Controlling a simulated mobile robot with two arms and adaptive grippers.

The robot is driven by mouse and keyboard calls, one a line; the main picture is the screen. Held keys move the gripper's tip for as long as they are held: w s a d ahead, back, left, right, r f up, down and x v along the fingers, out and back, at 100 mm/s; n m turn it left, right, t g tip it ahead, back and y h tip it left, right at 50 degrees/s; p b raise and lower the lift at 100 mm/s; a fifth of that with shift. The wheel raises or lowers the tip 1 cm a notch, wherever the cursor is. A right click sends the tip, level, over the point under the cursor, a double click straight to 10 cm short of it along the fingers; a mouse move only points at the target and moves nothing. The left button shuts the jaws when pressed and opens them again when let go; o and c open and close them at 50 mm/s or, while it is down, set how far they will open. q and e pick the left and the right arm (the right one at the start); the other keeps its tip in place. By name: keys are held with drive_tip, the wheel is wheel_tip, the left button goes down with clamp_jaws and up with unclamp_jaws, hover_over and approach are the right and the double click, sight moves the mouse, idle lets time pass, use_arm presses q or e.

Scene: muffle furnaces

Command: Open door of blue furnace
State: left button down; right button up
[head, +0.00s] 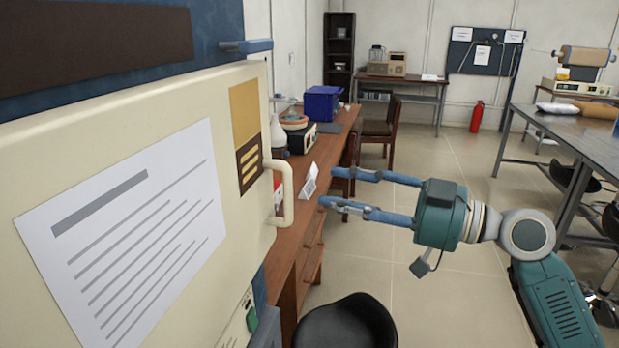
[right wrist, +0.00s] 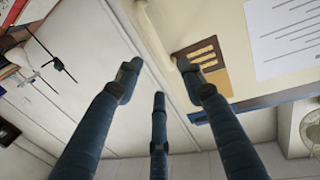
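The blue furnace (head: 225,20) fills the left of the head view. Its cream door (head: 225,105) carries a white printed sheet, and the door appears shut. A cream upright bar handle (head: 287,195) sits at the door's right edge; it also shows at the top of the right wrist view (right wrist: 158,38). My right gripper (head: 328,188) is open and empty, to the right of the handle, its fingers pointing at it with a gap between. In the right wrist view its blue fingers (right wrist: 157,75) are spread below the handle. My left gripper is not in view.
A brown wooden bench (head: 325,150) runs behind the door, bearing a blue crate (head: 322,103) and small equipment. A black stool seat (head: 347,322) stands low in front. A grey table (head: 570,130) is at right. Open floor lies between.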

sight(289, 182)
drive_tip(key=p+x, duration=0.4)
drive_tip(key=x, duration=0.6)
drive_tip(key=shift+a, duration=0.1)
drive_tip(key=shift+w+a+f, duration=0.1)
clamp_jaws()
